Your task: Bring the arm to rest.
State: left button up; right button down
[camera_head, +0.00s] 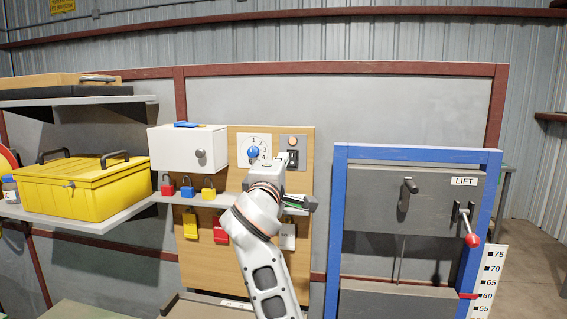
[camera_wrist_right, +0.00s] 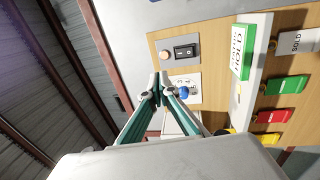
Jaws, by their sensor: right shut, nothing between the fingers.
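My right arm (camera_head: 257,220) reaches up from the bottom of the head view toward the wooden panel (camera_head: 321,185). My right gripper (camera_head: 284,163) is just below the switch plate (camera_head: 293,143). In the wrist view its two green-sided fingers meet at the tips (camera_wrist_right: 160,84), with nothing between them. The tips overlap the white dial plate with the blue knob (camera_wrist_right: 184,91) in that view; I cannot tell whether they touch the panel. The black rocker switch (camera_wrist_right: 185,52) shows beside them. My left gripper is not in view.
A white box (camera_head: 175,149) and several padlocks (camera_head: 187,190) sit left of the arm. A yellow toolbox (camera_head: 85,185) stands on the left shelf. The blue-framed lift (camera_head: 337,210) with its red-knobbed lever (camera_head: 470,235) stands close on the right.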

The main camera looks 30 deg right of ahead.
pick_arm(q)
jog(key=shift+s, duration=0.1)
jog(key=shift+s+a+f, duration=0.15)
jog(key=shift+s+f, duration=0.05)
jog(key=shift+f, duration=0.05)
pick_arm(e)
jog(key=s+d+f+g+y, duration=0.1)
jog(key=s+d+f, duration=0.15)
jog(key=f, duration=0.75)
jog(key=s+d+f+m+g+y, duration=0.15)
jog(key=s+f, duration=0.25)
jog(key=f, duration=0.6)
jog(key=s+d+f+g+y, duration=0.1)
jog(key=s+f, duration=0.2)
jog(key=f, duration=0.7)
jog(key=s+f+m+g+y, duration=0.1)
jog(key=s+f+g+y, duration=0.15)
jog(key=s+f, duration=0.9)
jog(key=s+f+m+g+y, duration=0.1)
jog(key=s+f+g, duration=0.2)
jog(key=s+f, duration=0.85)
jog(key=a+f+m+t+y, duration=0.1)
jog(key=a+f+t+y, duration=0.1)
jog(key=a+f, duration=0.3)
jog(key=s+a+f+m+t+y, duration=0.1)
jog(key=a+f+y, duration=0.4)
jog(key=a, duration=0.5)
jog(key=shift+a+f+m+t+y, duration=0.3)
jog(key=shift+f+m+t, duration=0.2)
jog(key=shift+t, duration=0.1)
